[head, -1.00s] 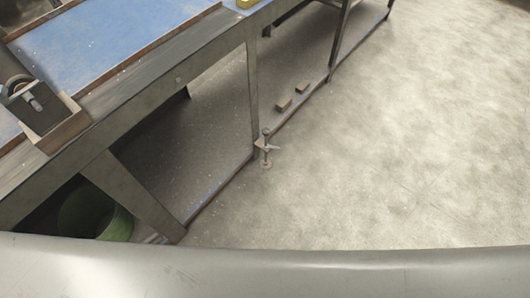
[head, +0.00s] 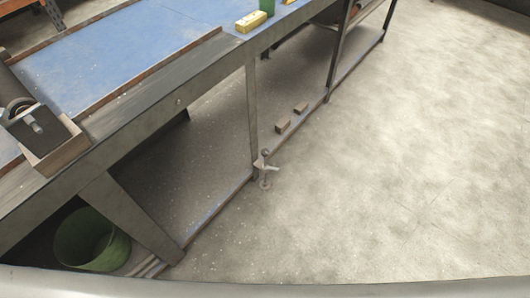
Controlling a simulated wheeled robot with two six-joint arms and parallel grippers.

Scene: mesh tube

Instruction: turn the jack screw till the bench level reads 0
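The jack screw (head: 265,170) stands at the foot of the bench's middle front leg, with a small cross handle and a round foot on the floor. The bench (head: 160,112) has a blue top and a grey metal frame. A yellow block-shaped thing (head: 251,21), possibly the level, lies on the bench top near its front edge; its reading is too small to make out. Neither of my grippers shows in the head view.
An open box with a black handled case (head: 40,130) sits at the bench's left front edge. A green bucket (head: 90,240) is under the bench. Two small wooden blocks (head: 284,125) lie on the lower shelf. A green object (head: 267,6) stands behind the yellow one. The floor at right is clear.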

